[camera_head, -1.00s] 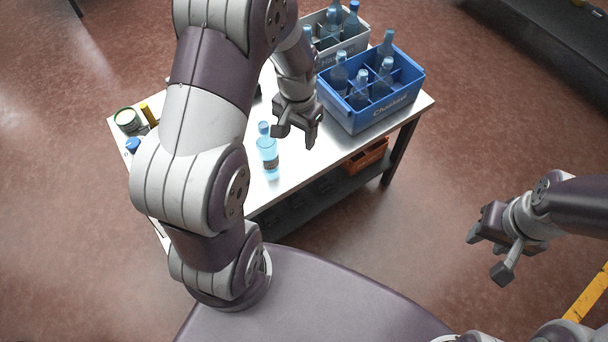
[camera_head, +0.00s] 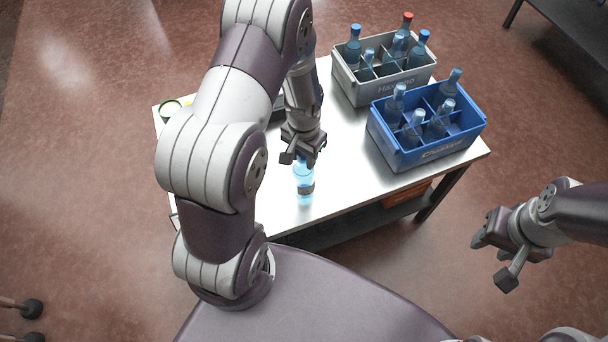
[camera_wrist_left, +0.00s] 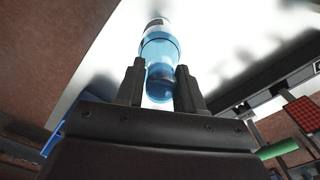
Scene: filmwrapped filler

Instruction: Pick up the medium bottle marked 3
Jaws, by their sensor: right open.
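A clear light-blue bottle (camera_head: 305,184) with a dark band stands upright near the front edge of the metal table. No number can be read on it. My left gripper (camera_head: 301,160) is just above it and hides its top. In the left wrist view the bottle (camera_wrist_left: 158,45) has its near end between the two spread fingers of the left gripper (camera_wrist_left: 160,85); whether they touch it I cannot tell. My right gripper (camera_head: 497,262) is open and empty, off to the right of the table.
A blue crate (camera_head: 437,153) with several bottles stands at the table's right end. A grey crate (camera_head: 385,92) with several bottles, one red-capped, stands behind it. The table (camera_head: 268,205) is bare around the bottle.

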